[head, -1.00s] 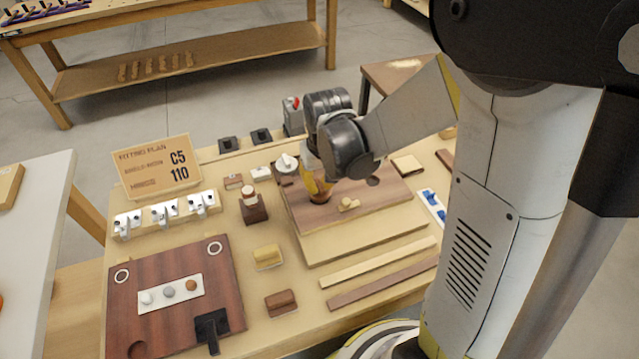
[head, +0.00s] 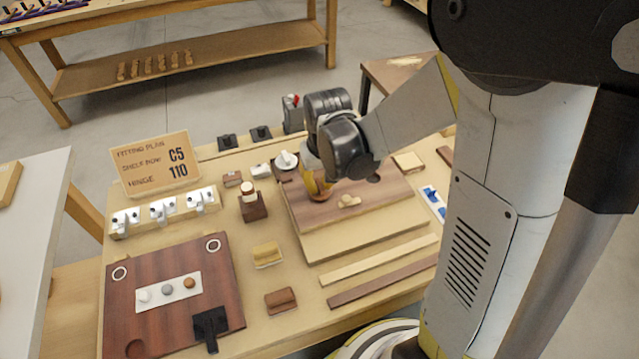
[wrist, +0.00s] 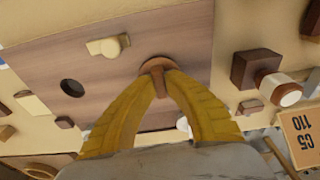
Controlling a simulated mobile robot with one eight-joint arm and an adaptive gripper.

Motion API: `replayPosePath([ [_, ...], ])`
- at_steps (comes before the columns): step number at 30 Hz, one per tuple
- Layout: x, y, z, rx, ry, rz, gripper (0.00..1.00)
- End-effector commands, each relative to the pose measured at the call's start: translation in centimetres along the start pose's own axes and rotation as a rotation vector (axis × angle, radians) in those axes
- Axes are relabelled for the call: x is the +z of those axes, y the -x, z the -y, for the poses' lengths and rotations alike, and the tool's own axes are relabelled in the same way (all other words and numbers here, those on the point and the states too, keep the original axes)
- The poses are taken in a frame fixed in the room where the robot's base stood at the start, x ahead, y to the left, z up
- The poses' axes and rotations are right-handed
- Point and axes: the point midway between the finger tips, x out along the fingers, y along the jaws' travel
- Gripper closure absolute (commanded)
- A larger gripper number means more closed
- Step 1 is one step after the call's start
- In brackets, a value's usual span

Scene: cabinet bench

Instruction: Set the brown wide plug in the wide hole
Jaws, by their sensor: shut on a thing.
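The brown wide plug (wrist: 157,64) is between the yellow fingertips of my gripper (wrist: 160,74) in the wrist view. My gripper is shut on it over the brown board (wrist: 200,50). In the head view my gripper (head: 320,186) is low over the left half of this board (head: 300,205). The fingers hide most of the plug, and I cannot tell whether it sits in a hole. A dark round hole (wrist: 72,88) is open in the board, apart from the plug. A light-coloured plug with a knob (wrist: 103,47) lies between them, nearer the board's edge.
A brown block with a white-topped peg (head: 252,205) stands left of the board. A reddish panel (head: 165,270) lies at the front left. Light and dark strips (head: 380,262) lie in front of the board. A sign (head: 155,165) stands at the back left.

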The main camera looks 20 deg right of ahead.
Motion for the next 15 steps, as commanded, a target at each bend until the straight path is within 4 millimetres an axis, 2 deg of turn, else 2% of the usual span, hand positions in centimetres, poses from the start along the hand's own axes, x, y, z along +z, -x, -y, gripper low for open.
replayPosePath([
  [6,0.05,-0.31,0.0,0.0,0.0,0.0,1.0],
  [7,0.04,-0.29,0.0,0.0,0.0,0.0,0.82],
  [9,0.04,-0.25,0.0,0.0,0.0,0.0,0.65],
  [15,0.03,-0.25,0.0,0.0,0.0,0.0,0.65],
])
